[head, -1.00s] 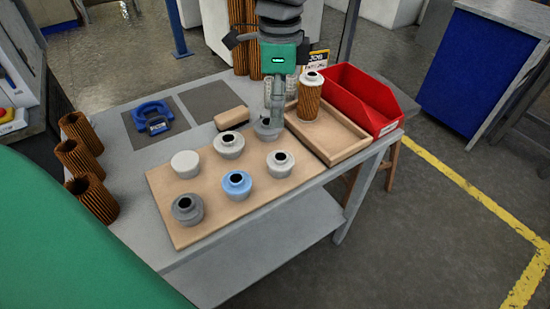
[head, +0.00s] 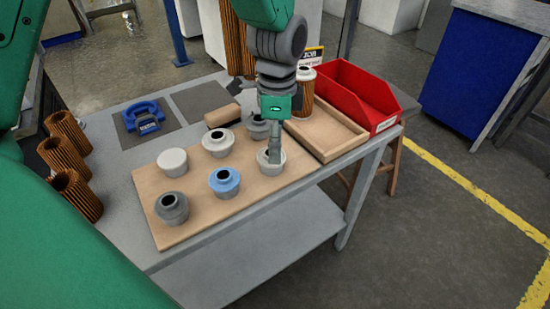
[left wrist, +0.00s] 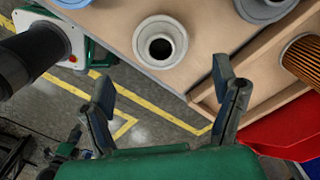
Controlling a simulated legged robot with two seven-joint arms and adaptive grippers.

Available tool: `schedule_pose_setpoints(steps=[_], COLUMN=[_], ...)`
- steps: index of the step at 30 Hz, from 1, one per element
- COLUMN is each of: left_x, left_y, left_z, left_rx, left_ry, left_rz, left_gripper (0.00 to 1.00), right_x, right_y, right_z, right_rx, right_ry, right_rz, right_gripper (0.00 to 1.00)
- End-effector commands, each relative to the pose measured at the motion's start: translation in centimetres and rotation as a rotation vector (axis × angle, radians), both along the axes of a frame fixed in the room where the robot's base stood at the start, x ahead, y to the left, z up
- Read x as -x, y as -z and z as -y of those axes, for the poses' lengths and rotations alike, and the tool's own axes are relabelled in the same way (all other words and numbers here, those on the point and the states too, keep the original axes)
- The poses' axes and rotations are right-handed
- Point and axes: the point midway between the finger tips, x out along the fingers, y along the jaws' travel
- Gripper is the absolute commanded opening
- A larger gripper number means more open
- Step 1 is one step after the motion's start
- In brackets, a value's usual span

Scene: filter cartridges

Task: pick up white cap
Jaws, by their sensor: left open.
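A white cap (head: 265,168) with a dark round opening stands at the front right of the wooden board (head: 245,192). In the head view my left gripper (head: 274,158) covers part of it. In the left wrist view the same cap (left wrist: 160,42) is just beyond the open, empty fingers of my left gripper (left wrist: 163,80). Another whitish cap with an opening (head: 218,143) and a plain white cap (head: 172,163) stand to its left. A blue cap (head: 224,182) and two grey caps (head: 172,208) (head: 257,127) share the board. My right gripper is not in view.
A wooden tray (head: 335,138) holding a filter cartridge (head: 301,92) lies right of the board, with a red bin (head: 360,95) beyond. Brown pleated cartridges (head: 70,150) stand at the left. A blue device (head: 145,117) and a tan block (head: 222,115) sit behind the board.

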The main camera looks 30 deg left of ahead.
Motion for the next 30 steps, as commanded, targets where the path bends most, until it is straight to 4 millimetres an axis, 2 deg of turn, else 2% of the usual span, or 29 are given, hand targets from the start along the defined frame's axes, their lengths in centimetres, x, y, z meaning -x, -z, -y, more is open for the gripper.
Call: schedule_pose_setpoints(steps=[3,7,15,17,18,19,30], left_x=[0.3,0.3,0.3,0.3,0.3,0.3,0.2], left_y=[2.3,4.3,4.3,4.3,4.3,4.2,4.4], left_z=[-0.4,-0.9,-0.4,-0.2,-0.1,0.0,-0.3], left_rx=[0.004,0.011,0.005,0.003,0.002,0.001,0.009], left_ry=[-0.002,-0.004,-0.003,-0.003,-0.002,-0.002,-0.002], left_rz=[-0.006,-0.005,-0.001,-0.002,-0.002,-0.002,-0.001], left_gripper=[0.81,0.81,0.81,0.6,0.46,0.37,0.37], right_x=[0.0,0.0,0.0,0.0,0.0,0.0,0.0], right_y=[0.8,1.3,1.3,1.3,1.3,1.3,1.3], right_z=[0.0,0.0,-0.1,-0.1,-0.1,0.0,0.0], right_rx=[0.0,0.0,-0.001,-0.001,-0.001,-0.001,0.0], right_ry=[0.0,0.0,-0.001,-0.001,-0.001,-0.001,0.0], right_rz=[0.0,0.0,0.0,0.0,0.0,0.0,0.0], right_gripper=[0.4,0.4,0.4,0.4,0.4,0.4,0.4])
